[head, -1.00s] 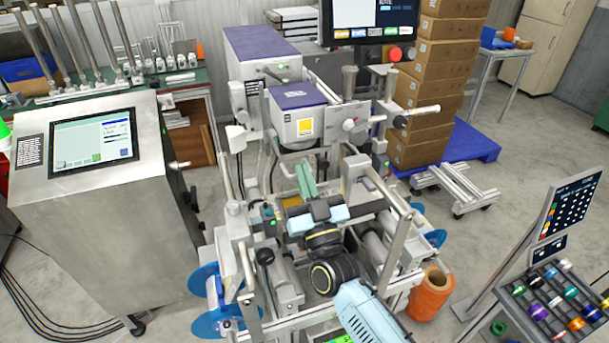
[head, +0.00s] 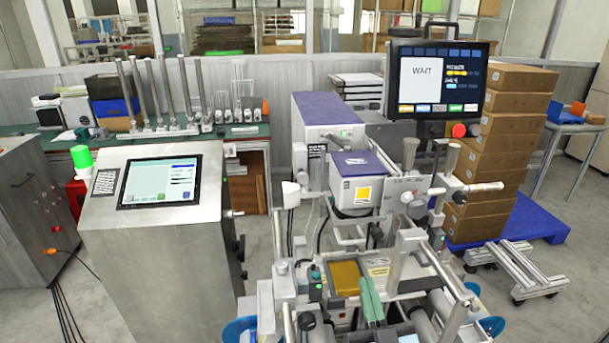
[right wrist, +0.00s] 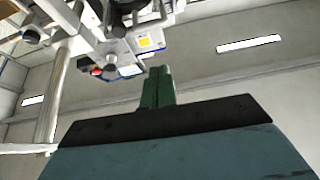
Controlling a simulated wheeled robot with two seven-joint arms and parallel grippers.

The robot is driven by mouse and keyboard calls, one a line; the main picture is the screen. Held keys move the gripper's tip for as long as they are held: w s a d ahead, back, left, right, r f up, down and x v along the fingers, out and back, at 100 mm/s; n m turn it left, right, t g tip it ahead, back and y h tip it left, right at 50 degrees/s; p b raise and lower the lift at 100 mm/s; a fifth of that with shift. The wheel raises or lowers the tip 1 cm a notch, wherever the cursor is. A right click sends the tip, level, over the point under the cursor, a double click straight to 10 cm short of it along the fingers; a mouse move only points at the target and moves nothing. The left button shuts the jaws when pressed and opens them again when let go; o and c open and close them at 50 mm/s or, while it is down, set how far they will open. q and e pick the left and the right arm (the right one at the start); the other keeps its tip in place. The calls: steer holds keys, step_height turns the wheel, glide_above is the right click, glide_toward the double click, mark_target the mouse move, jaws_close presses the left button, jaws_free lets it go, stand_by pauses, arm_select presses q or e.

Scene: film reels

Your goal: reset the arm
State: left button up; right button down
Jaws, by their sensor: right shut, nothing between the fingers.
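My right gripper (head: 371,298) shows at the bottom of the head view, its two green fingers pointing up and away over the machine frame. In the right wrist view its fingers (right wrist: 158,86) are together with nothing between them. The rest of the right arm is mostly below the picture edge. My left gripper is in neither view.
The labelling machine (head: 358,185) with its metal frame stands close around the right gripper. A monitor (head: 438,80) reads WAIT. A steel cabinet with a screen (head: 160,182) stands at left. Stacked boxes (head: 505,150) stand on a blue pallet (head: 535,222) at right.

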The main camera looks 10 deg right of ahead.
steer(key=s+f+n+g+y, duration=0.25)
steer(key=s+f+g, duration=0.35)
steer(key=f+g, duration=0.55)
steer(key=s+d+f+m+g+h, duration=0.1)
steer(key=s+d+f+g+h, duration=0.2)
steer(key=s, duration=0.5)
steer(key=s+d+m+g+h, duration=0.1)
steer(key=s+d+g, duration=0.3)
steer(key=s+g, duration=0.25)
steer(key=s+f+b, duration=0.3)
steer(key=f, duration=2.6)
steer(key=s+d+f+g+b, duration=0.1)
steer(key=s+d+f+b, duration=0.1)
steer(key=s+f, duration=1.4)
steer(key=shift+d+f+n+g+b, duration=0.2)
steer(key=shift+d+n+g+b, duration=0.15)
steer(key=shift+n+b, duration=0.15)
